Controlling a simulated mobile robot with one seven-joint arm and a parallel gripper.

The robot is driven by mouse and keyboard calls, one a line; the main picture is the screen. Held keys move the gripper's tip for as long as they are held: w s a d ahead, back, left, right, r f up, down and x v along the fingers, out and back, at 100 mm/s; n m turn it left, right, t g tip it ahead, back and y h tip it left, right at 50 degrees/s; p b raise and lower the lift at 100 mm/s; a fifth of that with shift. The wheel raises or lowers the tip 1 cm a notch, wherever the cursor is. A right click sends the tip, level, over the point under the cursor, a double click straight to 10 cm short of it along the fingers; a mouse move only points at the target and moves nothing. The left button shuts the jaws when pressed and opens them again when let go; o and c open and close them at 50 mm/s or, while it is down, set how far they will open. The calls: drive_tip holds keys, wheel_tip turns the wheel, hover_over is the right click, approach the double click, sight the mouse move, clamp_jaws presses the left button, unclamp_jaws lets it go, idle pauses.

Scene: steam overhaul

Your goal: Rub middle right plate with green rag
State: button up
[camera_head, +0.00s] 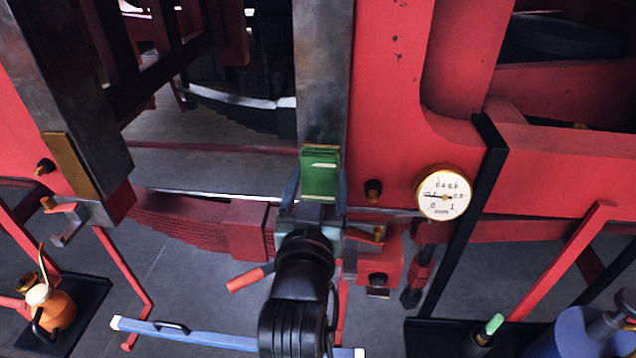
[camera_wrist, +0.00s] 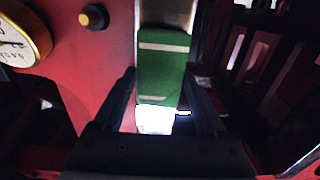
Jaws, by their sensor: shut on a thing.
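My gripper (camera_head: 313,200) is shut on the green rag (camera_head: 320,172), a block-like green piece with pale stripes. The rag is up against the grey vertical post (camera_head: 322,70), or very close in front of it. A thin brownish edge shows just above the rag; the middle right plate is otherwise hidden behind it, and I cannot tell whether they touch. In the wrist view the rag (camera_wrist: 163,68) stands between my two dark fingers, with a bright patch below it.
A brass plate (camera_head: 70,165) sits on the left post. A round gauge (camera_head: 443,194) and a dark knob (camera_head: 373,189) are right of my gripper on the red frame. A blue bar (camera_head: 200,337), an orange oil can (camera_head: 52,308) and a blue container (camera_head: 572,335) are lower down.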

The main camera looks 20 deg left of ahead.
drive_tip(key=shift+r+p, duration=1.55)
drive_tip(key=shift+r, duration=0.7)
wheel_tip(320, 180, down, 16)
drive_tip(key=b, duration=1.3)
drive_tip(key=shift+p+v, duration=0.45)
drive_tip(key=shift+v, duration=2.45)
drive_tip(key=shift+r, duration=0.1)
drive_tip(key=v, duration=0.3)
drive_tip(key=shift+w, duration=0.1)
